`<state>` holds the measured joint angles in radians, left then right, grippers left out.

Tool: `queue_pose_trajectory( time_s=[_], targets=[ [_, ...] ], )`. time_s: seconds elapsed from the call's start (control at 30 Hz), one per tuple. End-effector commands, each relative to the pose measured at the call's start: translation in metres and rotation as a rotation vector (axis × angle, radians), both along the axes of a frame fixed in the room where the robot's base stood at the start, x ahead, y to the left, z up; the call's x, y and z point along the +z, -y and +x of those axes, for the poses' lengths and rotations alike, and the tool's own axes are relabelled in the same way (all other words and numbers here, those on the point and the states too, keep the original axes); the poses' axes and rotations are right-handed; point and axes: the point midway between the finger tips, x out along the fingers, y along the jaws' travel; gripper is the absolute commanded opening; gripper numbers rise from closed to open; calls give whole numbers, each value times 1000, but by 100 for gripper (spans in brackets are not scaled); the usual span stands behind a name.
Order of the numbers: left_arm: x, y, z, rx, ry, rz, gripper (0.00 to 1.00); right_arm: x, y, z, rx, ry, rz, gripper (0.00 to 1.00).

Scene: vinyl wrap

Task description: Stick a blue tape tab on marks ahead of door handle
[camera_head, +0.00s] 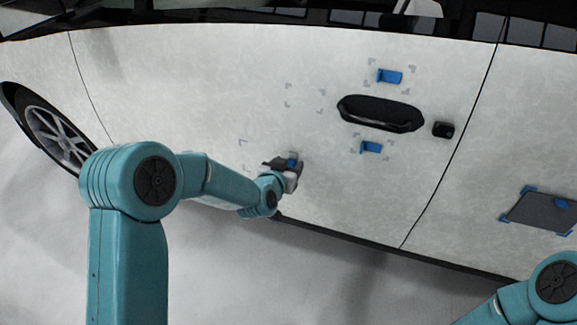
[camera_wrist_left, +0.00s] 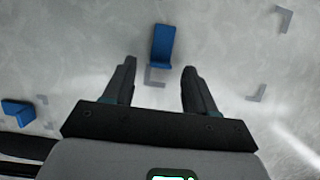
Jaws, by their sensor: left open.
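A dark door handle (camera_head: 382,113) is set in the white car door (camera_head: 200,75). Grey corner marks (camera_head: 305,95) with no tab in them lie to its left, ahead of it. One blue tab (camera_head: 390,76) is above the handle and another blue tab (camera_head: 371,147) below it. My left gripper (camera_head: 292,163) is at the door, lower left of the handle, with blue at its tip. In the left wrist view its fingers (camera_wrist_left: 158,75) are apart and empty, and a blue tab (camera_wrist_left: 162,45) stands on the door just beyond them. My right gripper is out of view.
A dark panel (camera_head: 543,212) with blue corner pieces is on the right of the car. A small black fitting (camera_head: 443,130) is right of the handle. Another blue tab (camera_wrist_left: 18,112) and grey corner marks (camera_wrist_left: 257,93) show in the left wrist view.

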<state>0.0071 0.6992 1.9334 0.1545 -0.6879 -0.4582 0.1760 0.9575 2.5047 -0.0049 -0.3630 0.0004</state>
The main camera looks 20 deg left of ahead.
Motion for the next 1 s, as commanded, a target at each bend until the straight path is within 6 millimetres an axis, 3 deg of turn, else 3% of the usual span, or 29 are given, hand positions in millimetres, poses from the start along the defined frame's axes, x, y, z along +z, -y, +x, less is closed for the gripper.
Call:
queue_pose_trajectory(
  time_s=[0.4,0.57,0.6,0.7,0.73,0.8,1.0],
  targets=[
    [-4,0,9,0,-1,0,56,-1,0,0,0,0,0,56],
    [-4,0,9,0,0,0,4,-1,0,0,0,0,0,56],
    [-4,0,9,0,0,0,0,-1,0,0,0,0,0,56],
    [-4,0,9,0,0,0,0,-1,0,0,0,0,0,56],
    [-4,0,9,0,0,0,18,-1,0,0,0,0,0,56],
    [-4,0,9,0,0,0,0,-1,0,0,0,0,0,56],
    [-4,0,8,0,0,0,0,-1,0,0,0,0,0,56]
  ],
)
